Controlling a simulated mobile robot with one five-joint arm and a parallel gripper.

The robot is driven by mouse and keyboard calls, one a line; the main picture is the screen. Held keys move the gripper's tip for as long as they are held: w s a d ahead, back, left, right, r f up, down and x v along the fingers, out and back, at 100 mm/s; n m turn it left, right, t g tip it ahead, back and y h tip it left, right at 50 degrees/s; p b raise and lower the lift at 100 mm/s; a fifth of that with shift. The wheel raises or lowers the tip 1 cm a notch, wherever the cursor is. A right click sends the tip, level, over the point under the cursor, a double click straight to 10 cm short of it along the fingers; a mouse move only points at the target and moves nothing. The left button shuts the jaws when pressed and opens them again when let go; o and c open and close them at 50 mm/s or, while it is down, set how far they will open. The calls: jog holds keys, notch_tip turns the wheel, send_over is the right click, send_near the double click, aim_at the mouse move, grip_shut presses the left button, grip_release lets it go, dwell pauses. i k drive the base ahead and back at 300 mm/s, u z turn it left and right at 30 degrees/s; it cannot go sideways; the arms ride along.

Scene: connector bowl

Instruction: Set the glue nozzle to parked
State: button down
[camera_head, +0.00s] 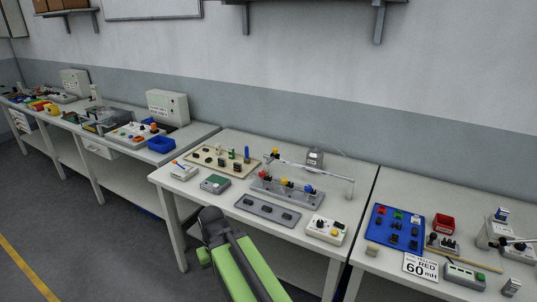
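I cannot pick out the glue nozzle for certain at this size. A grey stand with a dark part and a thin rod (500,232) is at the right edge, on the right bench. On the middle bench, a grey fixture (290,191) carries red, yellow and blue parts, with a long pale bar above it. No parked mark is readable. My green and dark arm rises from the bottom centre, in front of the middle bench. The dark end of it (212,222) is near the bench's front edge, apart from the objects. Its fingers cannot be made out.
The middle bench holds a beige board (221,162), a dark grey tray (267,210) and a white box with buttons (326,230). The right bench holds a blue board (395,228), a red bin (443,224) and a "RED 60 mH" card (421,266). Open floor lies at left.

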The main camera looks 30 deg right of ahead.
aim_at(274, 156)
jog(key=u, duration=1.2)
jog(key=k, duration=0.9)
jog(key=z, duration=1.1)
jog(key=i, duration=1.65)
jog(key=z, duration=0.05)
